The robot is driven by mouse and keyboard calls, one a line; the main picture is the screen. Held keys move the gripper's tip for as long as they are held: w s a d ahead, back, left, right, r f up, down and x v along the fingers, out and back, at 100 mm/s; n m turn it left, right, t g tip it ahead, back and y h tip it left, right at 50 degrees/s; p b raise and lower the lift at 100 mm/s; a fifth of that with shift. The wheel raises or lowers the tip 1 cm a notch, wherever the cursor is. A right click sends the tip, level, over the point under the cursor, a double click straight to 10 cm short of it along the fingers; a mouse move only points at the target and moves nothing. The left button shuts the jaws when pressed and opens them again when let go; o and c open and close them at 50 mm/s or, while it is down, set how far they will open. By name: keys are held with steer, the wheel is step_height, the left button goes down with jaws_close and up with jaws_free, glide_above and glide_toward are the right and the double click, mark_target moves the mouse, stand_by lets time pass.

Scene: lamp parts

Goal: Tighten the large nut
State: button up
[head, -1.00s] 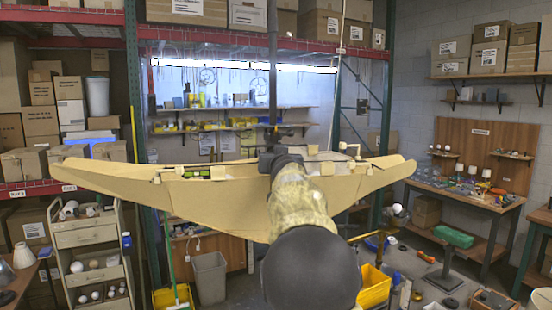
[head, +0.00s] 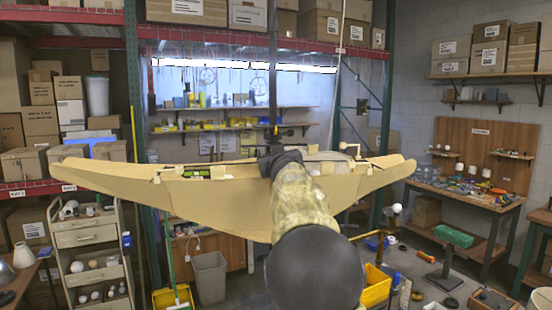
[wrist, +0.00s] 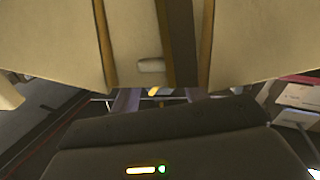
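A long beige, wing-shaped lamp part (head: 170,195) hangs across the middle of the head view, below a dark vertical rod (head: 272,70). My gripper (head: 276,158) is a dark shape at the part's upper middle edge, just under the rod's lower end. In the wrist view, beige panels (wrist: 55,45) with brown edge strips fill the top, and a small pale rounded piece (wrist: 150,66) sits between them. My dark gripper housing fills the bottom of that view. I cannot make out its fingertips or what lies between them. The large nut cannot be picked out; my arm hides part of the area.
A drawer cart (head: 90,238) stands at left. A workbench (head: 470,190) with small parts is at right, and a yellow bin (head: 376,286) is on the floor. Shelves with boxes line the back. A grey waste bin (head: 209,277) stands below the lamp part.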

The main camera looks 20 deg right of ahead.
steer(key=o, duration=0.3)
steer(key=shift+s, duration=0.1)
steer(key=b+v, duration=0.7)
steer(key=v, duration=1)
steer(key=shift+s+a+f, duration=0.1)
steer(key=s+a+f+g+y, duration=0.1)
steer(key=a+f+g, duration=0.2)
steer(key=f, duration=1)
steer(key=s+a+f+g+y, duration=0.15)
steer(key=a+f+g, duration=0.25)
steer(key=f, duration=1)
steer(key=s+a+f+g+y, duration=0.1)
steer(key=s+a+f+g, duration=0.1)
steer(key=s+f, duration=0.3)
steer(key=s+a+f+g, duration=0.3)
steer(key=s+f, duration=0.3)
steer(key=f, duration=0.3)
steer(key=s+a+f+n+g+y, duration=0.1)
steer(key=s+a+f+g, duration=0.1)
steer(key=s+f, duration=0.4)
steer(key=shift+s+a+f+g+y, duration=0.15)
steer(key=shift+a+f+g+y, duration=0.2)
steer(key=shift+a+f, duration=0.4)
